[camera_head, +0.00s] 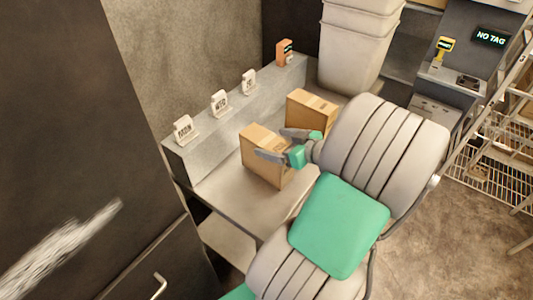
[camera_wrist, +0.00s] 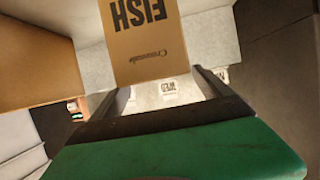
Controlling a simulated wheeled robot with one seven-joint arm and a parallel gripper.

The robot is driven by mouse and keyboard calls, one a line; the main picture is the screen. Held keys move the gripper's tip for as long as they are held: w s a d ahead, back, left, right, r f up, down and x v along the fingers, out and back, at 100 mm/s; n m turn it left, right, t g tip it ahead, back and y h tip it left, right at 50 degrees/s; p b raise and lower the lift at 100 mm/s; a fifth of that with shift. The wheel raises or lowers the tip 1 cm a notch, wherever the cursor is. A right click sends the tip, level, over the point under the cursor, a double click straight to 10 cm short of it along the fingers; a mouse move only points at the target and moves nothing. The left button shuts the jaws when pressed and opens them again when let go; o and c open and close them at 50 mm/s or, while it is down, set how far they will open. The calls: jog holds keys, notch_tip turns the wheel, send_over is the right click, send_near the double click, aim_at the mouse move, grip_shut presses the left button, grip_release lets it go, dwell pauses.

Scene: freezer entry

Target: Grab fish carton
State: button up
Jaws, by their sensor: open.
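The fish carton (camera_wrist: 150,45) is a brown cardboard box. Its "FISH" print reads upside down in the wrist view. In the head view, the nearer carton (camera_head: 262,163) on the grey bench appears to be this one. My gripper (camera_head: 272,143) is open, with its dark fingers over the upper part of this carton. In the wrist view my gripper (camera_wrist: 160,92) has its fingers spread apart, with the carton's edge showing between and beyond them. I cannot tell whether either finger touches it.
A second brown carton (camera_head: 312,112) stands close by on the bench (camera_head: 225,198); it also shows in the wrist view (camera_wrist: 35,65). Small day signs (camera_head: 220,102) and an orange device (camera_head: 285,52) line the back ledge. Stacked bins (camera_head: 355,45) stand behind. A wire rack (camera_head: 490,175) is at right.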

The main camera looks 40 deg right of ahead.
aim_at(269, 140)
jog(key=x, duration=0.3)
jog(key=shift+w+a+p, duration=0.1)
jog(key=shift+w+p, duration=0.15)
jog(key=shift+p, duration=0.1)
grip_shut()
dwell(0.6)
